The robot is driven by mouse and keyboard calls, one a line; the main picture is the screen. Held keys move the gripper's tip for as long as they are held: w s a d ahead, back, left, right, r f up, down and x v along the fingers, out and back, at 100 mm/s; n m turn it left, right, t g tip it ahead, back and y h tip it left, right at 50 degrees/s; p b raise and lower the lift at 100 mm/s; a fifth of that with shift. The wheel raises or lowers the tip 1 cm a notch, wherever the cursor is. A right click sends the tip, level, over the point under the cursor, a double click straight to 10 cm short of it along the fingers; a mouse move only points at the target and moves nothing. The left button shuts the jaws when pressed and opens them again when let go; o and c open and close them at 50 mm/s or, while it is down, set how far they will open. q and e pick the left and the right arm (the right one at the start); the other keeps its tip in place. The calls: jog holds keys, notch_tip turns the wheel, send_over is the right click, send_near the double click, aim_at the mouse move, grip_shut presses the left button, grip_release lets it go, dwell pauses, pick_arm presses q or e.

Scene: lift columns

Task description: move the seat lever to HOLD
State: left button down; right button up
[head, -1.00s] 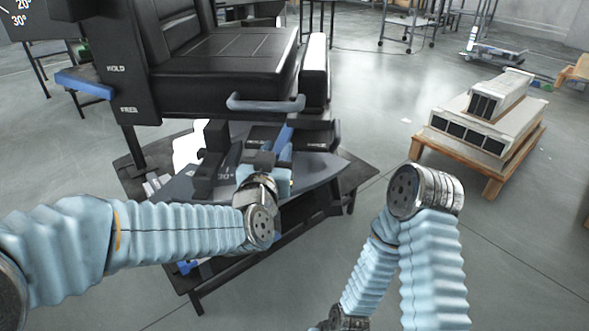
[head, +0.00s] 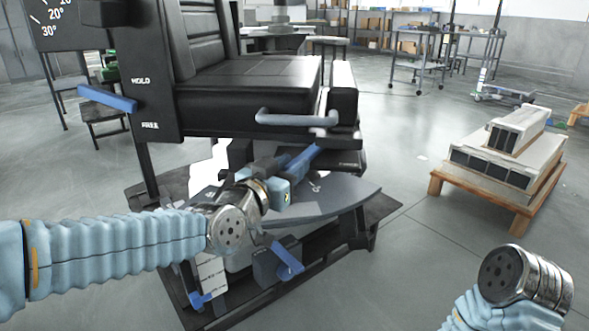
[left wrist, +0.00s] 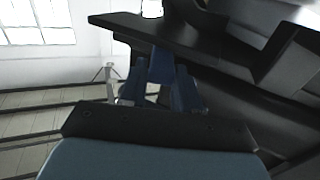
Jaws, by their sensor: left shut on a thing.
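A blue lever (head: 303,158) slants up to the right under the black seat (head: 255,85), beside dark plates whose small lettering I cannot read. My left gripper (head: 284,180) is shut on this lever near its lower end. The left wrist view shows the blue lever (left wrist: 161,66) between my fingers; its far part runs under a dark plate. A second blue lever (head: 108,98) sticks out left from the upright black panel (head: 150,105), between the words HOLD above and FREE below; no gripper touches it. My right gripper is not in view.
A grey curved handle (head: 295,117) sits on the seat's front edge. A grey plate with rounded edge (head: 340,197) and a blue pedal (head: 288,257) are below. A wooden pallet (head: 500,190) with white units stands right, with clear floor between.

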pick_arm(q)
jog(key=c, duration=0.9)
grip_release()
jog(key=shift+w+a, duration=0.1)
jog(key=shift+a, duration=0.05)
jog(key=p+v, duration=0.1)
jog(key=v, duration=1.3)
